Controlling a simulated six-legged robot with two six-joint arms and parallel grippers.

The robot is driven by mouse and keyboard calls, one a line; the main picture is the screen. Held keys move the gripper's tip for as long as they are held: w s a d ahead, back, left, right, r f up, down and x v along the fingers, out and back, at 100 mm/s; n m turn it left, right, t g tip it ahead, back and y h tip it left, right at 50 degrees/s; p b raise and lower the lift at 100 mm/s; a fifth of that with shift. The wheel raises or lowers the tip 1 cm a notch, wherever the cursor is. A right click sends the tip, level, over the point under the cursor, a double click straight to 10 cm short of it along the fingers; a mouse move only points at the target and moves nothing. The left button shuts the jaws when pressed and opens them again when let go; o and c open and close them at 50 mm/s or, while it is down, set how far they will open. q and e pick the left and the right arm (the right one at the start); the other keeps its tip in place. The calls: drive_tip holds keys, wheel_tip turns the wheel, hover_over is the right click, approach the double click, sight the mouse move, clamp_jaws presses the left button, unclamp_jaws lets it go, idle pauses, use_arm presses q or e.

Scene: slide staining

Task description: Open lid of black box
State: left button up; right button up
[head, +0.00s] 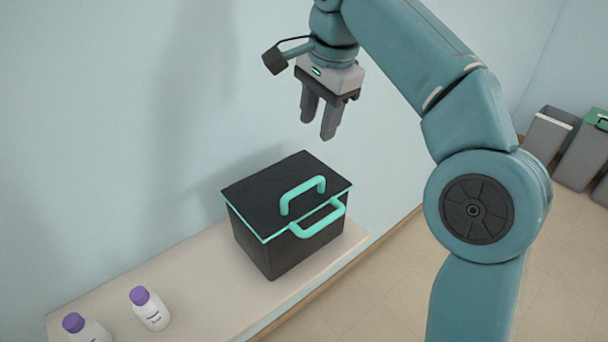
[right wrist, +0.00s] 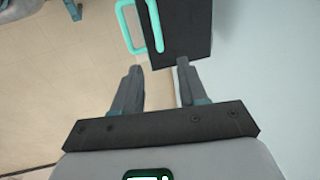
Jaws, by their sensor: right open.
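The black box (head: 278,250) stands on a pale shelf. Its black lid (head: 258,197) lies flat and closed on top, with a teal edge. A teal handle (head: 303,190) rises from the lid, and a second teal handle (head: 319,219) sticks out from the front. My right gripper (head: 318,130) is above and behind the box, pointing down, open and empty, apart from the lid. In the right wrist view the lid (right wrist: 184,25) and teal handles (right wrist: 140,27) show beyond the open fingers (right wrist: 158,72). My left gripper is not in view.
The pale shelf (head: 205,285) runs along the wall. Two white bottles with purple caps, one nearer the box (head: 150,311) and one at the lower left (head: 88,331), stand on it. Grey bins (head: 549,137) stand on the floor at the far right. Space above the lid is clear.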

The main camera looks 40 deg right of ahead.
sight(306, 185)
drive_tip(key=f+b, duration=0.1)
drive_tip(key=f, duration=0.3)
drive_tip(key=w+f+b, duration=0.1)
drive_tip(key=f, duration=0.4)
drive_tip(key=w+a+f+b, duration=0.1)
drive_tip(key=f, duration=0.4)
drive_tip(key=shift+f, duration=0.2)
drive_tip(key=shift+w+d+f, duration=0.2)
drive_tip(key=shift+w+f, duration=0.1)
drive_tip(key=shift+f, duration=0.1)
drive_tip(key=shift+s+a+r, duration=0.1)
drive_tip(key=shift+s+r, duration=0.1)
drive_tip(key=shift+s, duration=0.1)
drive_tip(key=shift+w, duration=0.1)
clamp_jaws()
